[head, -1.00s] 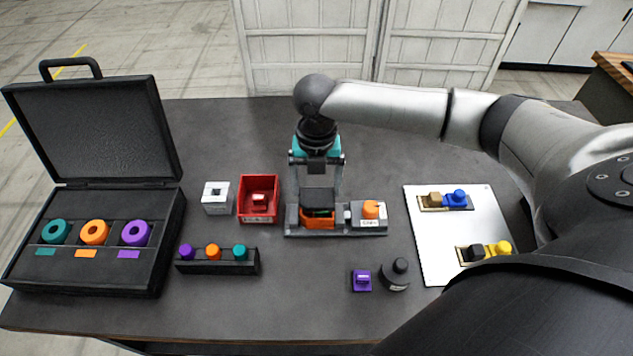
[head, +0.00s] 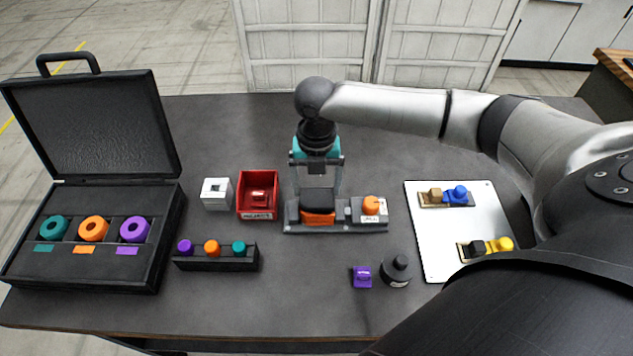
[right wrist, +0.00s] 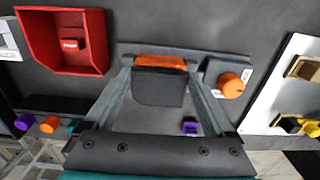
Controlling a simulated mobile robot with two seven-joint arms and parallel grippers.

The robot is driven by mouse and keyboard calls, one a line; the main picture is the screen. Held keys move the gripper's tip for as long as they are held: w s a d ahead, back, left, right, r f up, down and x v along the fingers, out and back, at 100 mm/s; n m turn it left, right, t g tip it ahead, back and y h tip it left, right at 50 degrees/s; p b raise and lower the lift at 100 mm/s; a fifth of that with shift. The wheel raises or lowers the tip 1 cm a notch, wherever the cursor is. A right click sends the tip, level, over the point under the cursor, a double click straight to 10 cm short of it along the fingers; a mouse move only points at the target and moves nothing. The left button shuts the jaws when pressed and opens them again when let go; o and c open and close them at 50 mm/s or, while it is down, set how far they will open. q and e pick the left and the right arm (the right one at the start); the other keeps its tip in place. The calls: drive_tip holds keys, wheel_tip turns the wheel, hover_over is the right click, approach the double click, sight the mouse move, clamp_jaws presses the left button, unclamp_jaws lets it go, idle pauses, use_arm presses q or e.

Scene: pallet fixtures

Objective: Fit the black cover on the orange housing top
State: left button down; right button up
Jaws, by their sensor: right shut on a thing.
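The orange housing (head: 318,218) sits in the dark grey fixture (head: 345,229) at the table's middle; its orange edge also shows in the right wrist view (right wrist: 160,61). The black cover (head: 318,206) is at the housing top, with no clear gap between them in the head view. It also shows in the right wrist view (right wrist: 158,90), between the fingers. My right gripper (head: 317,203) points down over the fixture and is shut on the cover, one finger on each side. Whether the cover is fully seated I cannot tell. My left gripper is not in view.
An orange knob (head: 371,205) on a grey block stands just right of the housing. A red bin (head: 258,214) and a white block (head: 216,194) stand left. A purple piece (head: 362,276) and a black round object (head: 397,270) lie in front. A white board (head: 438,240) lies right.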

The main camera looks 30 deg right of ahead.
drive_tip(key=shift+f, duration=0.5)
idle(0.4)
drive_tip(key=o, duration=1)
drive_tip(key=shift+r+p, duration=4.05)
drive_tip(key=shift+p, duration=0.3)
